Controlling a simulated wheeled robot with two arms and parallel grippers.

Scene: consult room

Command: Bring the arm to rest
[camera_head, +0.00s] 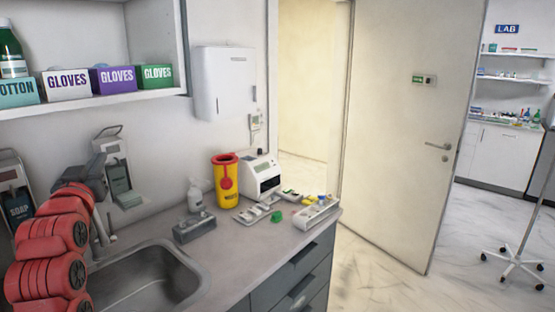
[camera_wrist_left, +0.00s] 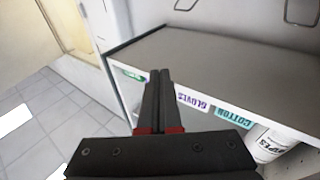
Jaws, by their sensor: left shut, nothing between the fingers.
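My left arm (camera_head: 48,255), red and ribbed, rises at the left edge in the head view, in front of the sink. My left gripper (camera_head: 96,172), dark grey, is at its upper end, in front of the wall. In the left wrist view the gripper (camera_wrist_left: 160,78) shows two black fingers with red parts at their base, pressed together and empty. Its fingertips overlap the edge of a grey-topped shelf (camera_wrist_left: 220,62) in that view; whether they touch it I cannot tell. My right gripper is not in view.
A sink (camera_head: 150,280) lies below the arm. A shelf (camera_head: 90,105) with glove boxes hangs above. A door (camera_head: 400,120) stands right.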

